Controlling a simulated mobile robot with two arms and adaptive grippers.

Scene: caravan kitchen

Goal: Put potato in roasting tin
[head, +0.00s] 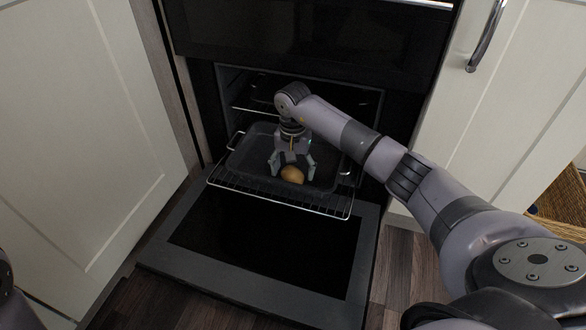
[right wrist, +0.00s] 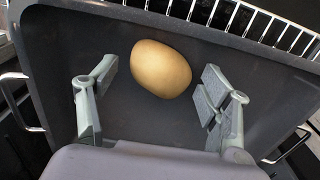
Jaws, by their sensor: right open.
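A round, yellow-brown potato (head: 292,174) lies in the dark roasting tin (head: 247,157). The tin rests on a wire shelf pulled partly out of the oven. My right gripper (head: 292,166) points down into the tin at the potato. In the right wrist view, the open fingers (right wrist: 155,90) stand on either side of the potato (right wrist: 161,69), with gaps between them and it. The potato sits on the floor of the tin (right wrist: 50,60), near the rim towards the wire shelf. My left gripper is not in view.
The oven door (head: 262,240) is folded down flat in front. The wire shelf (head: 280,200) sticks out above it. White cupboards (head: 85,120) flank the oven. A wicker basket (head: 562,205) stands at the far right.

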